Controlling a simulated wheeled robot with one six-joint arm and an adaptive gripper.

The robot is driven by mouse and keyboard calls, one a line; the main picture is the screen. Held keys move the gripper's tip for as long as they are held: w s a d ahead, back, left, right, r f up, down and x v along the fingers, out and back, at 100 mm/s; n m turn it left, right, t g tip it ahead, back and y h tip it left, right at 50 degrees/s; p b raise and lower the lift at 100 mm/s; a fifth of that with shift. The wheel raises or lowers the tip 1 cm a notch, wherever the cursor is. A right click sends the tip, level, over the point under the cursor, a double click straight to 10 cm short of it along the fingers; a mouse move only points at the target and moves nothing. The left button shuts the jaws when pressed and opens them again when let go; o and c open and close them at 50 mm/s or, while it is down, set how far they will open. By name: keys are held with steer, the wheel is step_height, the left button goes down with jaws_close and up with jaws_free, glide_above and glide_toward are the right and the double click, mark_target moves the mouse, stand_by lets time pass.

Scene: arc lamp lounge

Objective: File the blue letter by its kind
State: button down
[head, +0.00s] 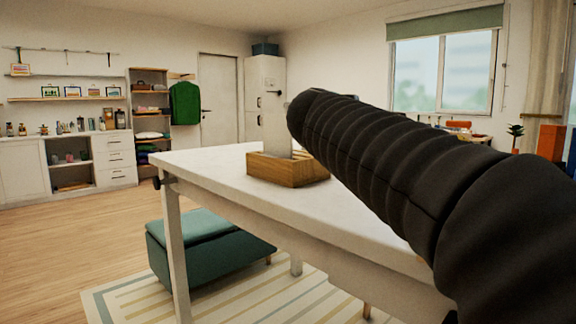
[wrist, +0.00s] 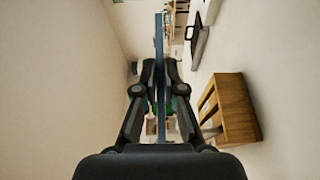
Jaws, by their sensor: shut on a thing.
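The blue letter (wrist: 160,40) is seen edge-on in the wrist view as a thin upright blue strip. My gripper (wrist: 161,75) is shut on it, one finger on each side. A wooden box with slots (wrist: 237,108) is to the right in the wrist view, apart from the letter. In the head view the wooden box (head: 283,176) stands on the white table, and a pale flat panel (head: 277,138) rises at it; I cannot tell what that panel is. My dark arm hides the gripper and the letter in the head view.
The white table (head: 215,168) is bare to the left of the box. A green padded bench (head: 205,250) stands under the table on a striped rug (head: 120,300). Shelves and cabinets line the far wall. Open wooden floor lies to the left.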

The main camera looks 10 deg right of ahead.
steer(key=shift+w+a+f+b, duration=0.15)
steer(key=shift+w+a+f, duration=0.3)
steer(key=shift+w+f, duration=1.45)
steer(key=shift+w+a+f+b, duration=0.2)
steer(key=shift+w+a+f, duration=0.2)
steer(key=shift+w+f, duration=1.5)
steer(key=shift+w+a+f+b, duration=0.15)
steer(key=shift+w+a+f, duration=0.3)
steer(key=shift+w+f, duration=1.45)
steer(key=shift+w+r, duration=0.3)
steer(key=shift+w, duration=0.05)
steer(key=c, duration=1.3)
jaws_free()
steer(key=shift+r, duration=0.15)
steer(key=b+v, duration=0.1)
steer(key=v, duration=1)
steer(key=shift+s+a, duration=0.3)
steer(key=shift+s, duration=0.1)
